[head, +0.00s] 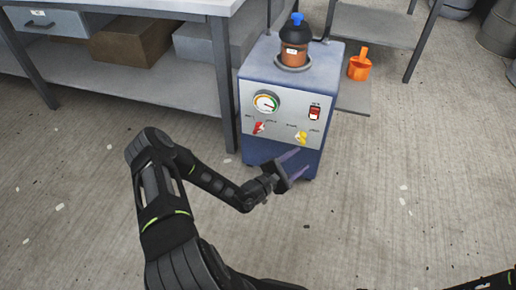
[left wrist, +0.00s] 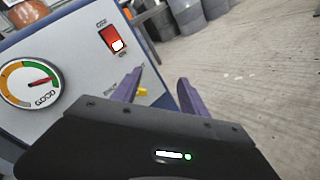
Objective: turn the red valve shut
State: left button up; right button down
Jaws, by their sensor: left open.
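The red valve (head: 259,127) is a small handle on the left of the front panel of a blue machine (head: 250,155), below a round gauge. A yellow valve (head: 302,138) sits to its right on the same panel. My left gripper (head: 298,162) is open and empty in front of the machine, below and right of the red valve. In the left wrist view, its purple fingers (left wrist: 158,95) are spread, with part of the yellow valve (left wrist: 142,91) beside the left finger. The red valve does not show there. My right gripper is out of view.
The gauge (head: 266,102) and a red switch (head: 315,112) are above the valves. A brown bottle with blue cap (head: 294,45) stands on the machine. A workbench (head: 120,85) stands left; the front floor is clear.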

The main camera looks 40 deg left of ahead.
aim_at(258, 132)
pick_arm(q)
jog(key=s+a+f+n+y+b, duration=0.1)
jog(key=a+f+n+y, duration=0.1)
jog(key=a+y, duration=0.3)
jog(key=s+a+f+n+y+b, duration=0.1)
jog(key=a+y, duration=0.4)
jog(key=a, duration=0.8)
jog(key=f+n, duration=0.1)
jog(key=n, duration=0.1)
jog(key=shift+a+n, duration=0.15)
jog(key=shift+n, duration=0.15)
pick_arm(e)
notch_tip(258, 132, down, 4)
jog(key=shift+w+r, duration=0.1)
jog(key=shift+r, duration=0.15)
pick_arm(q)
jog(key=shift+w, duration=0.1)
jog(key=b+x, duration=0.3)
jog(key=x, duration=0.4)
jog(key=shift+f, duration=0.1)
jog(key=shift+w+a, duration=0.1)
jog(key=shift+w, duration=0.3)
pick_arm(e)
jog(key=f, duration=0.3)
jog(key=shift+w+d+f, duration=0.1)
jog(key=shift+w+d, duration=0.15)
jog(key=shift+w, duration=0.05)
pick_arm(q)
grip_shut()
